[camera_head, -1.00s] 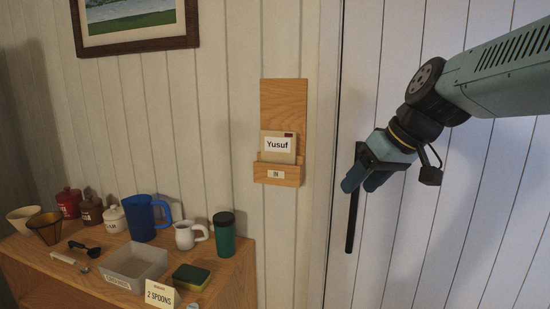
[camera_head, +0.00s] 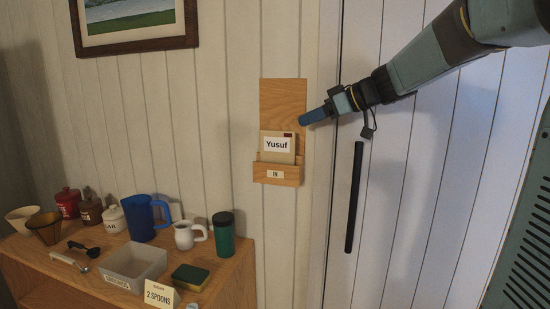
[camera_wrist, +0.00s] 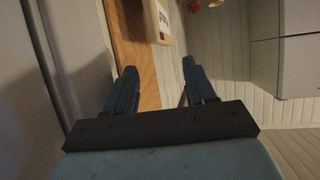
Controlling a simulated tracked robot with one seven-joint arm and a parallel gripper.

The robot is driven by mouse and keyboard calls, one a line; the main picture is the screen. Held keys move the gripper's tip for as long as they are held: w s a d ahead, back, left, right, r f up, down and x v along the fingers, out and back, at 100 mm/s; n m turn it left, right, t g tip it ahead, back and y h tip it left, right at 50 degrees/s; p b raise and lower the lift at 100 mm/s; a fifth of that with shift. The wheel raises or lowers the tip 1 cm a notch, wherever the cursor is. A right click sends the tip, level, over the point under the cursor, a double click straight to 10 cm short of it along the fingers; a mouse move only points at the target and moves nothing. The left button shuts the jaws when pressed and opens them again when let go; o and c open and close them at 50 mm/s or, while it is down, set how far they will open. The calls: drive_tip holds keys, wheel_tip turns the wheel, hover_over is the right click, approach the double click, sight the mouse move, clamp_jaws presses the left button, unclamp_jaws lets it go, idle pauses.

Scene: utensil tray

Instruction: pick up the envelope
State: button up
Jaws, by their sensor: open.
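The envelope (camera_head: 278,155) is a pale card labelled "Yusuf" with a dark stamp in its upper right corner. It stands in the wooden wall holder (camera_head: 276,174) marked "IN", with its lower part hidden by the holder's front. In the wrist view the envelope (camera_wrist: 163,22) shows partly at the top edge, beyond the fingertips. My gripper (camera_head: 306,118) is up and to the right of the envelope, apart from it. In the wrist view my gripper (camera_wrist: 160,76) has its two blue fingers spread, with nothing between them.
A wooden shelf (camera_head: 236,275) at lower left holds a blue pitcher (camera_head: 141,218), a white mug (camera_head: 186,236), a green tumbler (camera_head: 223,236), a grey bin (camera_head: 133,264) and several canisters. A door with a long black handle (camera_head: 354,198) is at right. A framed picture hangs upper left.

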hover_over(277, 156)
drive_tip(key=d, duration=0.2)
drive_tip(key=shift+w+f, duration=0.1)
drive_tip(key=shift+f, duration=1.95)
drive_tip(key=shift+c, duration=0.4)
clamp_jaws()
drive_tip(key=shift+d, duration=0.1)
